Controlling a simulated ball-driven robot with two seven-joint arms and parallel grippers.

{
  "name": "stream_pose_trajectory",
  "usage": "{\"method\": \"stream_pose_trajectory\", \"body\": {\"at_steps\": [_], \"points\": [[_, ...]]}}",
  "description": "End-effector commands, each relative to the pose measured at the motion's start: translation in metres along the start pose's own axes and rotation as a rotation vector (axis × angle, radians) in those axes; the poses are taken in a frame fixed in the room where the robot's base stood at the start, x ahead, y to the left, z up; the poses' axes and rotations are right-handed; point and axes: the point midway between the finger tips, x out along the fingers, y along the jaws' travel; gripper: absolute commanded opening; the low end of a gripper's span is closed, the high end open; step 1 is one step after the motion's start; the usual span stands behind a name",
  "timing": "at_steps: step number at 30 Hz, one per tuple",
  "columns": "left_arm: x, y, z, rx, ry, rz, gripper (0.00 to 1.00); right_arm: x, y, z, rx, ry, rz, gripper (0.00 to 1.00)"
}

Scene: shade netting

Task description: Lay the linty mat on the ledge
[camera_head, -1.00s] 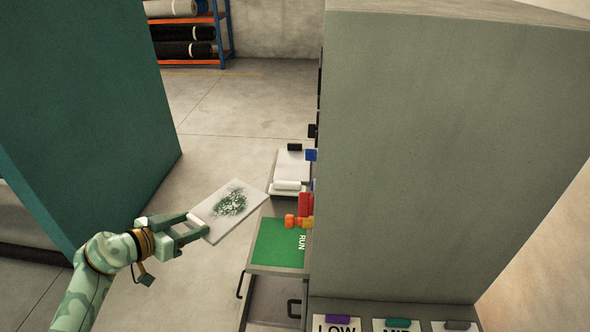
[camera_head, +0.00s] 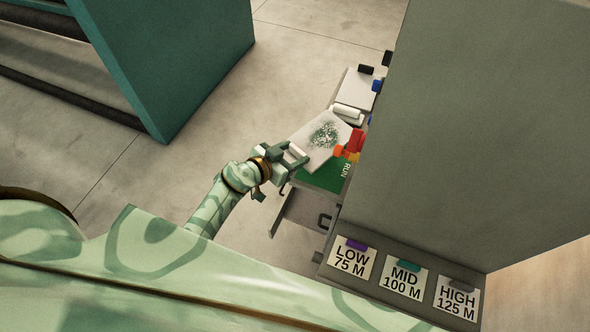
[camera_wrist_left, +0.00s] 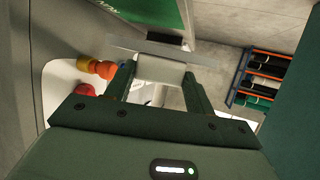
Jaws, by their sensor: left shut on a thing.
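The linty mat (camera_head: 324,134) is a thin pale board with a patch of dark green lint on top. My left gripper (camera_head: 294,155) is shut on the white grip at its near left edge. In the left wrist view the mat (camera_wrist_left: 165,53) shows nearly edge-on, its white grip (camera_wrist_left: 160,70) between the fingers (camera_wrist_left: 160,84). The mat overlaps the green RUN panel (camera_head: 322,178) on the ledge beside the grey cabinet; I cannot tell whether they touch. My right gripper is not in view.
Red and orange knobs (camera_head: 349,147) stand close to the mat's right corner. Behind it are a white roller (camera_head: 347,113) and a white pad (camera_head: 356,89). The tall grey cabinet (camera_head: 480,130) blocks the right. A teal panel (camera_head: 180,60) stands at left, with open floor between.

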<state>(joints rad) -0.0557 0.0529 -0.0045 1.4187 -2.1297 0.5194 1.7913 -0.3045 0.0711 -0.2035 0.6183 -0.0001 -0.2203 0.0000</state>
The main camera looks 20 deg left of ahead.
Motion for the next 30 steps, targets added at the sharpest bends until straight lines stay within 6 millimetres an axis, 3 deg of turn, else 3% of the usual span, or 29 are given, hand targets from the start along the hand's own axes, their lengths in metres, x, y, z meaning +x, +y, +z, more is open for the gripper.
{"method": "stream_pose_trajectory", "body": {"at_steps": [1,8,14,26,27,29,30], "points": [[0.001,0.004,0.009,0.000,0.001,0.000,0.30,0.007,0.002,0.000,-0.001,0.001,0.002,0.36],[-0.001,0.014,0.024,0.000,0.002,0.001,0.30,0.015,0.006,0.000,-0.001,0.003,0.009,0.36],[0.011,0.015,0.055,0.002,0.001,0.000,0.30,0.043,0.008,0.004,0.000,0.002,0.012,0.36],[0.012,0.015,0.055,0.000,0.003,0.000,0.30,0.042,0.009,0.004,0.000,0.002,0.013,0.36],[0.011,0.015,0.055,0.001,0.002,0.000,0.62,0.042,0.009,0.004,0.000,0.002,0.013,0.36],[0.011,0.015,0.055,0.001,0.002,0.000,0.76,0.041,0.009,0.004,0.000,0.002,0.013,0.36],[0.011,0.015,0.055,0.001,0.002,0.000,0.76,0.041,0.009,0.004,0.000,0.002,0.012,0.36]]}}
